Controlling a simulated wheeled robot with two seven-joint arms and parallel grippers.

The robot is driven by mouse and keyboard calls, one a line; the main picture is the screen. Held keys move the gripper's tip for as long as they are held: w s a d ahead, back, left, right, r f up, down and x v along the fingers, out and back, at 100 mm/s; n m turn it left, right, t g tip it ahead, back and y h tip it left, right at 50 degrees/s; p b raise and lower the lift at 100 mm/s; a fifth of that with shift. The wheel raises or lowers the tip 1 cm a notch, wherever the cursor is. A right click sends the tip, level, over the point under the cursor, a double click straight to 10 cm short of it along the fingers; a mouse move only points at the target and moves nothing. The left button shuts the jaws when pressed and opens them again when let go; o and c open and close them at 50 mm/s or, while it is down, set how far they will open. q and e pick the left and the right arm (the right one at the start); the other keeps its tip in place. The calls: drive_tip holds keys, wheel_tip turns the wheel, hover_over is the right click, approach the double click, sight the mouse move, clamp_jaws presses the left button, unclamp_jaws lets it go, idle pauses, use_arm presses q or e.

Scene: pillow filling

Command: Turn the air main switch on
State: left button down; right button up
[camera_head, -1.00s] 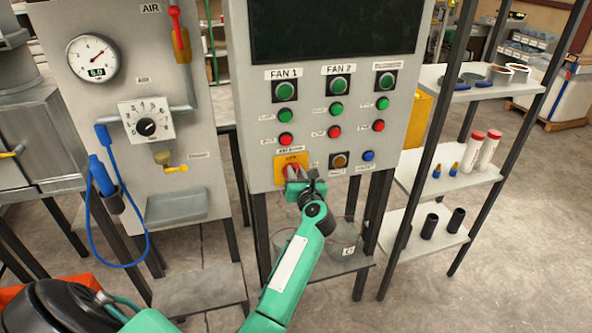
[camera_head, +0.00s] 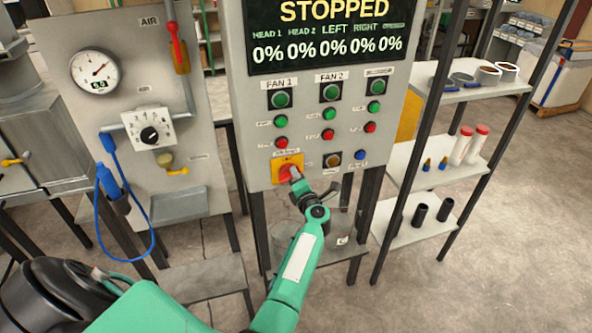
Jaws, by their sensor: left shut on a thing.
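A red rotary switch (camera_head: 285,174) sits on a yellow plate at the lower left of the control panel (camera_head: 250,130). My left gripper (camera_head: 296,176) is shut on its knob and partly covers it. The panel's screen (camera_head: 330,28) is lit and reads STOPPED, with several 0% values. On the left board (camera_head: 205,125), under an AIR label, a red-handled lever valve (camera_head: 174,38) stands upright on a pipe, clear of my gripper. The small label above the rotary switch is too blurred to read. My right gripper is not in view.
A round gauge (camera_head: 94,71), a dial box (camera_head: 148,132) and a blue hose (camera_head: 103,225) are on the left board. Green, red and blue buttons sit above and right of the switch. A shelf (camera_head: 405,235) with bottles and black cylinders stands at right.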

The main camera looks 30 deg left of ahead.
use_arm(q)
drive_tip(key=shift+f+m+p, duration=0.2)
drive_tip(key=shift+m+p, duration=0.45)
drive_tip(key=shift+m, duration=0.5)
drive_tip(key=shift+f+m+p, duration=0.2)
drive_tip(key=shift+m+p, duration=0.45)
drive_tip(key=shift+m, duration=0.5)
drive_tip(key=c, duration=1.3)
unclamp_jaws()
drive_tip(key=shift+w+f, duration=0.1)
